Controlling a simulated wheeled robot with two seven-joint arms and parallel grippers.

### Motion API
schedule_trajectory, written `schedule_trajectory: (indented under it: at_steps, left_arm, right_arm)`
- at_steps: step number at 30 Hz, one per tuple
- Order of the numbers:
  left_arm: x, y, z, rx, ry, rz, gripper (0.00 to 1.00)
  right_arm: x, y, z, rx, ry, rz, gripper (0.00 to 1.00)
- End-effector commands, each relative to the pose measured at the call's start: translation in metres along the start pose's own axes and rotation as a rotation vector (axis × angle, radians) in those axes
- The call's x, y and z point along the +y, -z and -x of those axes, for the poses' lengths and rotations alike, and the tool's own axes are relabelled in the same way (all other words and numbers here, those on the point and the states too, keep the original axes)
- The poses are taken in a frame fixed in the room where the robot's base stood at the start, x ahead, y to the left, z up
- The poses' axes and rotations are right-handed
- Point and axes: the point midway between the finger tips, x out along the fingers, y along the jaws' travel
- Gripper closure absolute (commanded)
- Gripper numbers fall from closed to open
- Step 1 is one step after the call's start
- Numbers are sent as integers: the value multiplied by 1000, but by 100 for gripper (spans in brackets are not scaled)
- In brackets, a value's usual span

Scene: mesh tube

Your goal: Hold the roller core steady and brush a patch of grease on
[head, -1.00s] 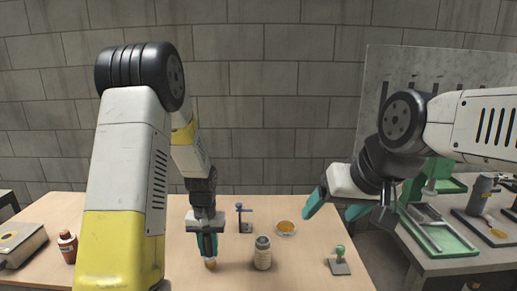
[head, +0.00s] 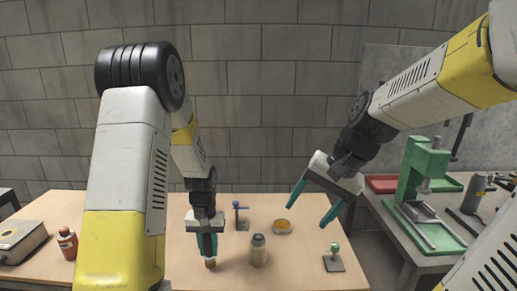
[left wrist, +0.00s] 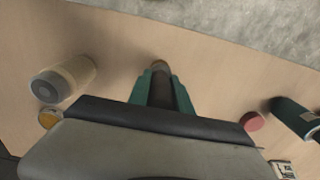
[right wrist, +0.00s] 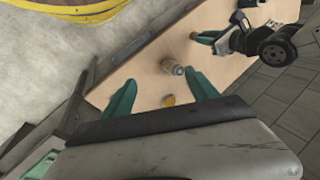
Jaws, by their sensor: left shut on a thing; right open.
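The roller core (head: 259,250) looks like the cream cylinder with a grey end, standing upright on the wooden table; it also shows in the left wrist view (left wrist: 68,80) and right wrist view (right wrist: 172,67). My left gripper (head: 208,250) is shut on what looks like a brush (head: 210,263), dark with a tan tip pointing down, left of the core. My right gripper (head: 307,215) is open and empty, above and to the right of the core. An amber dish (head: 282,226), apparently the grease, lies behind the core.
A blue-topped stand (head: 241,217) is behind the core. A green-knobbed piece on a grey plate (head: 333,262) is at the right. A red bottle (head: 67,243) and a boxy device (head: 20,240) are at the left. A side bench holds a green press (head: 420,175).

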Motion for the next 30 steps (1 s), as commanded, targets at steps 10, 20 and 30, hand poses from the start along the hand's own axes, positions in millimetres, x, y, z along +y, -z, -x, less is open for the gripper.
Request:
schedule_trajectory:
  at_steps: [10, 20, 30]
  left_arm:
    - [0, 0, 0, 0, 0, 0, 100]
    - [0, 0, 0, 0, 0, 0, 100]
    - [0, 0, 0, 0, 0, 0, 100]
  right_arm:
    - [-5, 52, -77, -273, 87, -439, 31]
    - [8, 96, -165, -512, 172, -864, 31]
    - [31, 123, -244, -693, 247, -1212, 31]
